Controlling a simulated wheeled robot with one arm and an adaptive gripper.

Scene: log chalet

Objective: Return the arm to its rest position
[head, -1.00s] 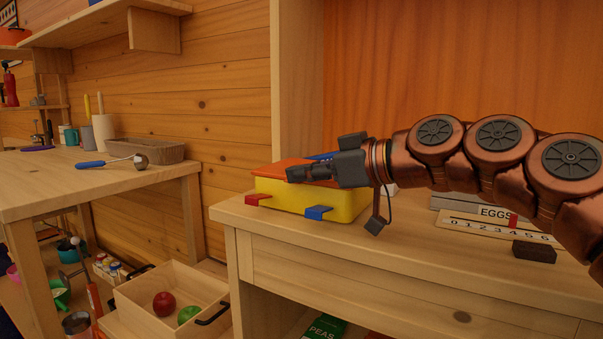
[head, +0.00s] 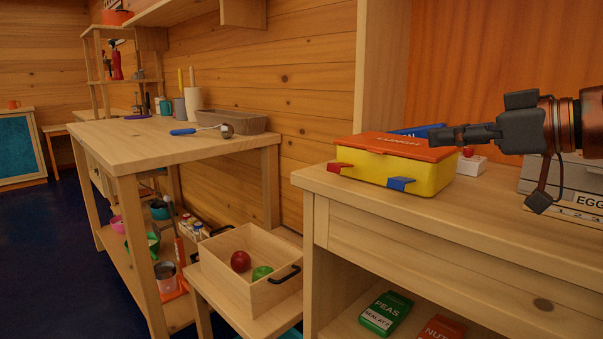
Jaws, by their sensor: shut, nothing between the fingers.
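My gripper (head: 447,136) is dark grey on a copper arm that enters from the right edge in the head view. Its fingers are together and point left, with nothing between them. In the picture it overlaps the right end of a yellow lunch box (head: 395,172) with an orange lid and red and blue latches. The box stands on the wooden cabinet top. I cannot tell the exact gap between the fingers and the lid. Most of my arm is out of view.
Behind the gripper are a white box holding something red (head: 470,163) and a grey egg box (head: 568,176). On the left are a workbench (head: 130,143) with a scoop (head: 205,129), and a low wooden crate (head: 245,285) with two apples. Dark floor at far left is clear.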

